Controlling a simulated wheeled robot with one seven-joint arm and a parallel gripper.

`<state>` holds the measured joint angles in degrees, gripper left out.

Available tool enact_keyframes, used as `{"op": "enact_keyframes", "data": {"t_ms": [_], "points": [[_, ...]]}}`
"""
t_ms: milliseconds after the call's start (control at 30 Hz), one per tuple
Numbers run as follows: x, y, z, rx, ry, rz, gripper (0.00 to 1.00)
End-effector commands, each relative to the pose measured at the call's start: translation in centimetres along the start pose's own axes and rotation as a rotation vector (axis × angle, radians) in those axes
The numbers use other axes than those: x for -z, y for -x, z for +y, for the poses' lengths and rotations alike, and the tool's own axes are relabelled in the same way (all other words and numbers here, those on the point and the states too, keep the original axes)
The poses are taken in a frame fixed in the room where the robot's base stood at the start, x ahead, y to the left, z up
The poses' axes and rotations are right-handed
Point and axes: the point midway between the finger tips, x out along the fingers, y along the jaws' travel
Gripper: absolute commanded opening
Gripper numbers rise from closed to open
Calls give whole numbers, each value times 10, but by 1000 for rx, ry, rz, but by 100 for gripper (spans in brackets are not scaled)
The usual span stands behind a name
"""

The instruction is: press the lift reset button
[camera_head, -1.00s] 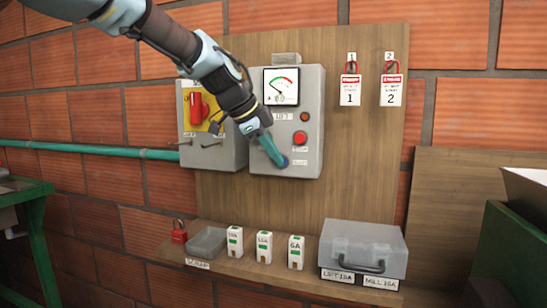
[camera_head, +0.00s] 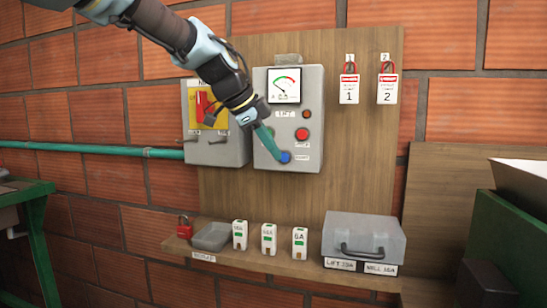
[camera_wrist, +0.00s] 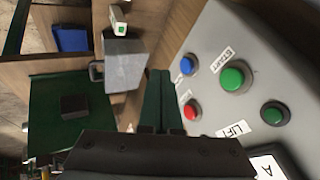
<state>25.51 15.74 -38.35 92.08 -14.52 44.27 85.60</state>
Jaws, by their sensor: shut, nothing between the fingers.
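My gripper (camera_head: 278,160) is shut, with green fingers and nothing between them. In the head view its tip overlaps the left edge of the blue button (camera_head: 286,157), at the lower part of the grey lift box (camera_head: 310,90). In the wrist view the fingertips (camera_wrist: 161,73) appear to the left of the blue button (camera_wrist: 187,66); I cannot tell whether they touch it. A small label beside this button is too blurred to read. A red button (camera_head: 302,134) sits above it.
A grey switch box (camera_head: 228,150) with a red-and-yellow switch stands left of the lift box. Two red padlock tags (camera_head: 349,89) hang at the right. The shelf below holds a grey case (camera_head: 375,226), a tray (camera_head: 212,237), a red padlock (camera_head: 184,227) and several white breakers.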

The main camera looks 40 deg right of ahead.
Motion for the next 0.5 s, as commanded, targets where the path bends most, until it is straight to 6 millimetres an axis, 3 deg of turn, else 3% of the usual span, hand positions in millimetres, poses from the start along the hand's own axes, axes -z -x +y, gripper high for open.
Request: {"op": "enact_keyframes", "data": {"t_ms": [500], "points": [[-1, 72, 1, 1, -1, -2, 0]]}}
